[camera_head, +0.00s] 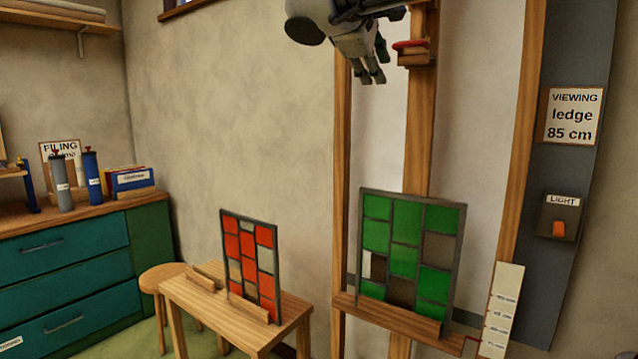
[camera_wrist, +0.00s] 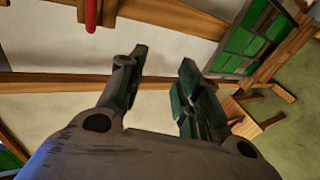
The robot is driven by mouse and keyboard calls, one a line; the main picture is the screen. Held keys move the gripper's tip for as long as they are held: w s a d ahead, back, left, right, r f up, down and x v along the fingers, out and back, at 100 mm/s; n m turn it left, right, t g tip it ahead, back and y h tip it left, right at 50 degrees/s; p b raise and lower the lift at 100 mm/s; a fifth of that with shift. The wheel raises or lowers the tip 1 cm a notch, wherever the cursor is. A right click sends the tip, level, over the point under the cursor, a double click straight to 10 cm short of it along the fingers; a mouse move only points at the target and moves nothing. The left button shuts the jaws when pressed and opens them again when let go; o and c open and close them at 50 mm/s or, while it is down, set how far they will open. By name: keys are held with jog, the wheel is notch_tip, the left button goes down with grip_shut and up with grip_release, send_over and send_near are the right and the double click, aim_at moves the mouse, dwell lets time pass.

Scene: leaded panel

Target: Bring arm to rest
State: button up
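My gripper (camera_head: 374,72) hangs at the top of the head view, in front of the pale wall and the tall wooden easel (camera_head: 419,140). In the wrist view my gripper (camera_wrist: 160,80) has its two fingers apart with nothing between them. A green leaded panel (camera_head: 406,250) stands upright on the easel's ledge, well below my gripper; part of it also shows in the wrist view (camera_wrist: 243,45). A red leaded panel (camera_head: 250,262) stands in a slotted rest on a small wooden table (camera_head: 190,305).
A red-topped wooden block (camera_head: 412,55) on the easel post is close beside my gripper. A light switch (camera_head: 559,222) and viewing sign (camera_head: 571,116) are at right. A round stool (camera_head: 160,277) and green cabinet (camera_head: 75,270) are at left. The space between gripper and panels is clear.

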jog(key=s+d+f+m+g+y, duration=0.15)
jog(key=s+d+f, duration=0.25)
jog(key=f, duration=0.4)
jog(key=s+d+f+m+g+y, duration=0.1)
jog(key=s+d+f+g, duration=0.2)
jog(key=f, duration=0.5)
jog(key=s+d+f+m+g+y, duration=0.15)
jog(key=s+d+f, duration=0.25)
jog(key=f, duration=0.4)
jog(key=s+d+f+m+y, duration=0.1)
jog(key=s+d+f+m, duration=0.3)
jog(key=s+d+f, duration=0.1)
jog(key=s+d+f+m+g+y, duration=0.1)
jog(key=s+d+f+m, duration=0.3)
jog(key=s+d, duration=0.4)
jog(key=shift+s+f, duration=0.5)
jog(key=shift+s, duration=0.75)
jog(key=shift+d, duration=0.2)
